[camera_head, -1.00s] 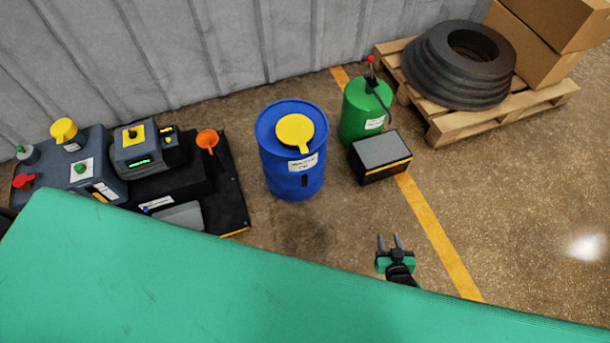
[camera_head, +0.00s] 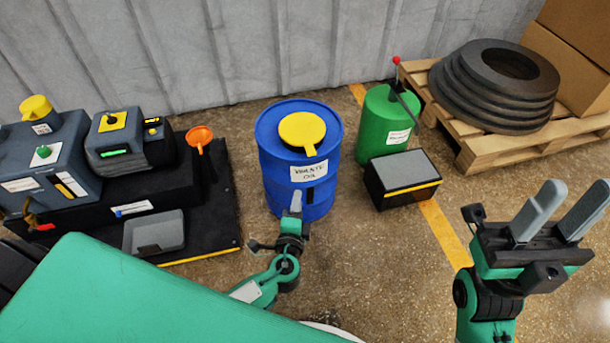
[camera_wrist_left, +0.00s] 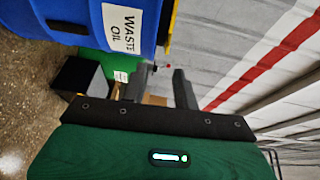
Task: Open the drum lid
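The blue drum (camera_head: 278,170), labelled waste oil, stands upright in the middle of the head view. Its round yellow lid (camera_head: 302,130) lies flat on top, with a tab toward me. My left gripper (camera_head: 296,200) is in front of the drum, below the lid and overlapping the drum's lower front in the head view; I cannot tell whether it touches. In the left wrist view the drum (camera_wrist_left: 75,18) fills the upper left, and the gripper's two fingers (camera_wrist_left: 163,80) are apart with nothing held. My right gripper (camera_head: 562,205) is open and empty at the lower right.
A green canister (camera_head: 380,128) and a black box (camera_head: 402,182) stand right of the drum. A pallet (camera_head: 480,153) with black rings (camera_head: 495,85) is behind. An orange funnel (camera_head: 200,136) and machine (camera_head: 130,150) are left. My green body covers the lower left.

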